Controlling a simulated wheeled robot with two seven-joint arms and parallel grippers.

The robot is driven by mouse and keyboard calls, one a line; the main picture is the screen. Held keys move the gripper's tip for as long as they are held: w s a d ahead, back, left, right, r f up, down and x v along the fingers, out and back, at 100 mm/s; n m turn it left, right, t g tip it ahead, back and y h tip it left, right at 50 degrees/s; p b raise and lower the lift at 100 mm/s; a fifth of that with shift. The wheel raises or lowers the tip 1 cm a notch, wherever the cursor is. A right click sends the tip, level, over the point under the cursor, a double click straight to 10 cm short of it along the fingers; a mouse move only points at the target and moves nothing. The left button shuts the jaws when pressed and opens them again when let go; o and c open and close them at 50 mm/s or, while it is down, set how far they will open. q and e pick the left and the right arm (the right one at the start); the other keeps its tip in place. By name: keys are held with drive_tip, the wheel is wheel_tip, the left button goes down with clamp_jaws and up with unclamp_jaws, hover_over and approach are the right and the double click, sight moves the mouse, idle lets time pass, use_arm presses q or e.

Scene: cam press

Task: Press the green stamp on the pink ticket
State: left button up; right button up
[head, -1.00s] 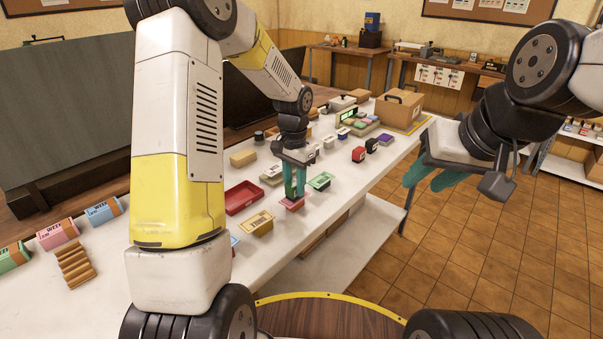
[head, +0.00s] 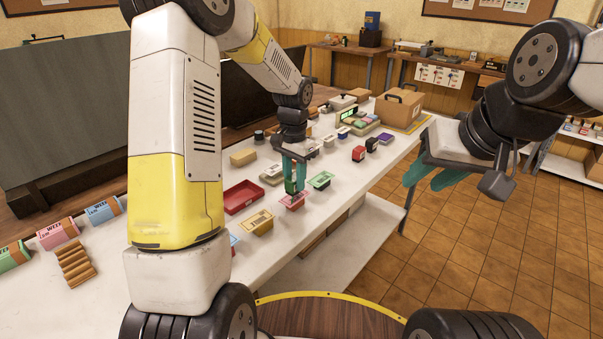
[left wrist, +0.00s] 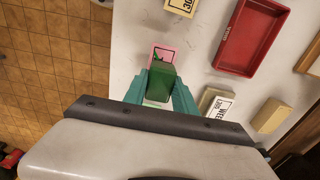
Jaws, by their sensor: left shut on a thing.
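My left gripper (head: 296,180) is shut on the green stamp (head: 289,187), which it holds upright at the pink ticket (head: 286,206). In the left wrist view the green stamp (left wrist: 160,82) sits between the teal fingers (left wrist: 160,98). There the pink ticket (left wrist: 156,50) shows past the stamp's far edge, and the stamp covers the rest of it. I cannot tell whether the stamp's bottom touches the ticket. My right gripper (head: 432,176) is empty and open, off the table's right side above the floor.
A red tray (head: 243,198) lies left of the pink ticket. Red (head: 359,154) and black stamps stand farther back. A cardboard box (head: 399,107) is at the far end.

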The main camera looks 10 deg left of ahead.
use_arm(q)
drive_tip(key=shift+r, duration=2.6)
